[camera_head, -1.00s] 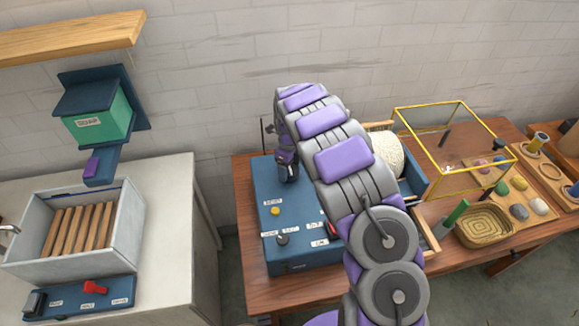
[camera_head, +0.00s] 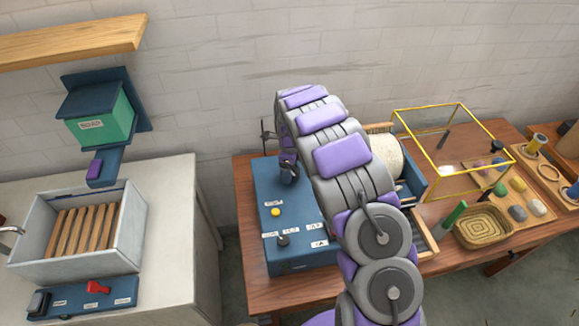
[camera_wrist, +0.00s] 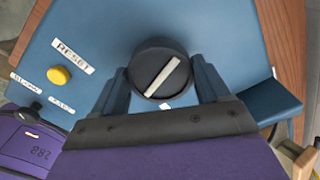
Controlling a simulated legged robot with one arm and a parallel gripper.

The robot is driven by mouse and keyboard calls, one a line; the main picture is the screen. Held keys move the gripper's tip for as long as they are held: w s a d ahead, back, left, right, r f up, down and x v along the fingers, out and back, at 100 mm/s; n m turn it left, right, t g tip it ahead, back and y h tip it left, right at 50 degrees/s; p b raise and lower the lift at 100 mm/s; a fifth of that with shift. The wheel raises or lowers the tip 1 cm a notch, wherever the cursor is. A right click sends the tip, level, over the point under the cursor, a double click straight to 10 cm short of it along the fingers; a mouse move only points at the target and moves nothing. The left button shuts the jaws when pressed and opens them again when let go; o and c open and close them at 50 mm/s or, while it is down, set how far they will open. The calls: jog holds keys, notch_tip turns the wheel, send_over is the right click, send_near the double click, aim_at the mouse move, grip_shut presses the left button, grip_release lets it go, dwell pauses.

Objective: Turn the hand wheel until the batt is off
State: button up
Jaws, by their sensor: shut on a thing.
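In the wrist view a round black knob (camera_wrist: 150,58) with a pale bar across its face stands on top of the blue machine (camera_wrist: 103,28). My gripper (camera_wrist: 162,70) is shut on this knob, one finger on each side. In the head view my gripper (camera_head: 288,172) is over the far part of the blue machine (camera_head: 262,200), and my arm hides much of it. A cream wool roll (camera_head: 389,158), perhaps the batt, shows right of my arm. A thin dark spoked piece (camera_head: 267,134) shows behind the machine; I cannot tell if it is the hand wheel.
The machine top has a yellow RESET button (camera_wrist: 60,75) and a SLOW/FAST control. A yellow-framed clear case (camera_head: 455,150), a woven basket (camera_head: 483,226) and several coloured balls stand right on the wooden table. A grey basin (camera_head: 92,225) is left, across a gap.

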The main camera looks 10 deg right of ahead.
jog(key=n+p, duration=0.1)
jog(key=n, duration=0.3)
jog(key=shift+n+p, duration=0.3)
jog(key=n+p, duration=0.1)
jog(key=n, duration=0.2)
jog(key=shift+r+n, duration=0.1)
jog(key=shift+n, duration=0.3)
jog(key=n+p, duration=0.1)
jog(key=n, duration=0.3)
jog(key=n+p, duration=0.1)
jog(key=n, duration=0.3)
jog(key=shift+w+r, duration=0.1)
jog(key=n+p, duration=0.1)
jog(key=n, duration=0.5)
jog(key=n+p, duration=0.1)
jog(key=n, duration=0.5)
jog(key=shift+n, duration=0.3)
jog(key=shift+w, duration=0.1)
